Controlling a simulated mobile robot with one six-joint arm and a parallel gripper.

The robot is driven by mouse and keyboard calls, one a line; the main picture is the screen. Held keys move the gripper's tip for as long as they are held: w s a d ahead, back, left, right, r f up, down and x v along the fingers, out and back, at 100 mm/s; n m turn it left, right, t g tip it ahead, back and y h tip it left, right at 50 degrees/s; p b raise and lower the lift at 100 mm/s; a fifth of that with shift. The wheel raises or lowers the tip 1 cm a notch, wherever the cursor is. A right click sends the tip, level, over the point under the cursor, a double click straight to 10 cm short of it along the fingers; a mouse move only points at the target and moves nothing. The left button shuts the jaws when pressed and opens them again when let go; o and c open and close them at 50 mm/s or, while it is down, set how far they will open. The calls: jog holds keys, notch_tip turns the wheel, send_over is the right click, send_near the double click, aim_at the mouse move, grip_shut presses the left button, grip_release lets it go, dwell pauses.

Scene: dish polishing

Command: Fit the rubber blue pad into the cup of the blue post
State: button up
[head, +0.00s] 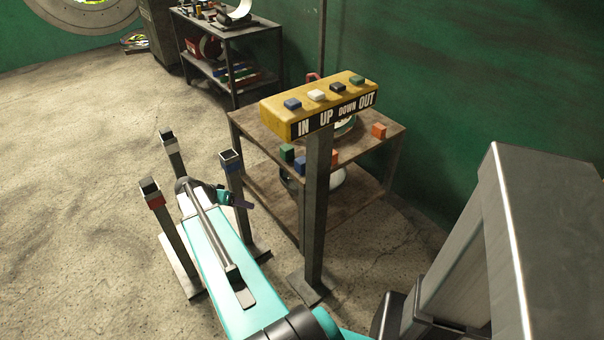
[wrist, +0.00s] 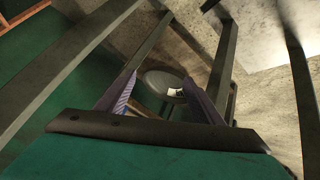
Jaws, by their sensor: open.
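Blue, green and orange blocks lie on the brown table; the blue one (head: 299,166), which looks like the blue pad, is at its near left edge, just below the green one (head: 287,152). The blue post (head: 231,160) has a blue band under a dark square cup at its top. My gripper (head: 240,200) is at the end of my teal arm, low beside the blue post, and apart from the blue block. In the wrist view its two fingers are spread (wrist: 160,78), with no block between them. I cannot make out the blue block in the wrist view.
A white-banded post (head: 168,137) and a red-banded post (head: 152,192) stand left of my arm. A yellow button panel (head: 318,100) on a metal stand rises before the table (head: 255,130), hiding part of it. The floor at the left is clear.

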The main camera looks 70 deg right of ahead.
jog(key=s+d+r+m+h+b, duration=0.1)
jog(key=s+d+r+m+b, duration=0.2)
jog(key=d, duration=0.6)
jog(key=m+g+h+b, duration=0.1)
jog(key=m+g, duration=0.1)
jog(key=m, duration=0.2)
send_near(299, 162)
jog(key=a, duration=0.1)
jog(key=shift+w+a+r, duration=0.2)
jog(key=shift+w+r, duration=0.25)
jog(key=shift+x, duration=4.35)
jog(key=shift+r, duration=0.1)
jog(key=shift+d, duration=0.15)
